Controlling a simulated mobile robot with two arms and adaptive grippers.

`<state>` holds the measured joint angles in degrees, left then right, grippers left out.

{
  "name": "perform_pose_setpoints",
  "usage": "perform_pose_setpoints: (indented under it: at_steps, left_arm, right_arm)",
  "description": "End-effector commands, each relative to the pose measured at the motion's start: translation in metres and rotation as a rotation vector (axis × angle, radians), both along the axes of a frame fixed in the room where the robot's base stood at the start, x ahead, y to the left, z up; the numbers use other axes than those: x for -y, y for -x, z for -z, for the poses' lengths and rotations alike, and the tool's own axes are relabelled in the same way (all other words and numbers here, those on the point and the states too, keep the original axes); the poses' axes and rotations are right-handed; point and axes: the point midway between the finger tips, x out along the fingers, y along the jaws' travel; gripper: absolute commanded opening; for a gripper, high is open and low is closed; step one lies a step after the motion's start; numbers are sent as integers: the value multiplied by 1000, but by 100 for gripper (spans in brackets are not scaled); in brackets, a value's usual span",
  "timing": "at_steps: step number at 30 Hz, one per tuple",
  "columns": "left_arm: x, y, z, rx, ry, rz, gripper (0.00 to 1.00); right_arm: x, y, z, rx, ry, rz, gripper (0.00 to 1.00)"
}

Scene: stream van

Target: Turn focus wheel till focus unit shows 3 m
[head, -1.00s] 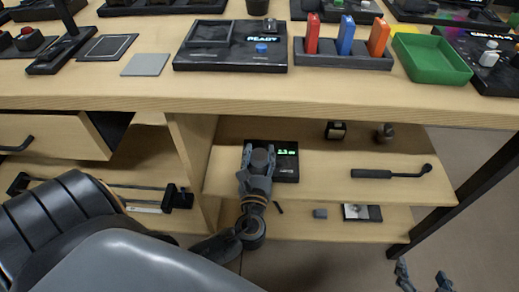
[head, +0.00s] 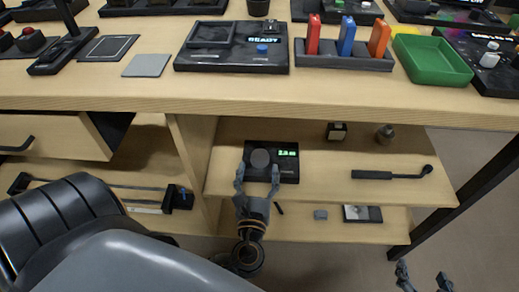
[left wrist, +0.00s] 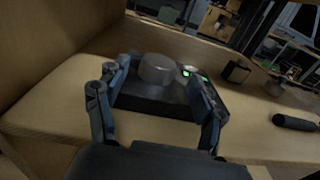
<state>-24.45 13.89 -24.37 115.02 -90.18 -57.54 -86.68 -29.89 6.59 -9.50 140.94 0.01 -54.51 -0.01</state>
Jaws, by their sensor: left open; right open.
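The focus unit (head: 287,174) is a dark box on the upper shelf under the bench, with a small green lit display (head: 288,153) at its right. The digits are too small to read surely. The grey round focus wheel (head: 260,158) sits on the unit's left part; the left wrist view also shows the wheel (left wrist: 157,68). My left gripper (head: 257,172) is open in front of the wheel, its fingers spread wider than the wheel and apart from it. My right gripper (head: 423,270) is open and empty at the lower right, away from the shelf.
A black rod-like tool (head: 392,173), a small dark cube (head: 336,131) and a round grey object (head: 385,133) lie on the same shelf. The bench top (head: 150,95) overhangs the shelf. A wooden divider (head: 190,150) stands to the left of the unit.

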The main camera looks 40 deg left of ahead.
Motion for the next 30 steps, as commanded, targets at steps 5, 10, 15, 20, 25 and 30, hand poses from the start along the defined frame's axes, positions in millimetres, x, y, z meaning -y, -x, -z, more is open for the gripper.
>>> perform_pose_setpoints:
  at_steps: [5, 10, 15, 20, 25, 30]
  left_arm:
    - [18, 32, 0, -1, 2, -1, 68]
    - [28, 49, 0, 0, 1, -1, 68]
    - [31, 54, -1, 1, 0, -1, 68]
    - [31, 54, -1, 2, 0, -1, 68]
    - [31, 54, -1, 2, 0, 0, 68]
    - [31, 54, 0, 1, 0, 0, 68]
  right_arm:
    - [0, 0, 0, 0, 0, 0, 69]
    - [0, 0, 0, 0, 0, 0, 69]
    - [0, 0, 0, 0, 0, 0, 69]
    - [0, 0, 0, -1, 1, 1, 69]
    - [0, 0, 0, -1, 1, 1, 69]
    - [0, 0, 0, 0, 0, 0, 69]
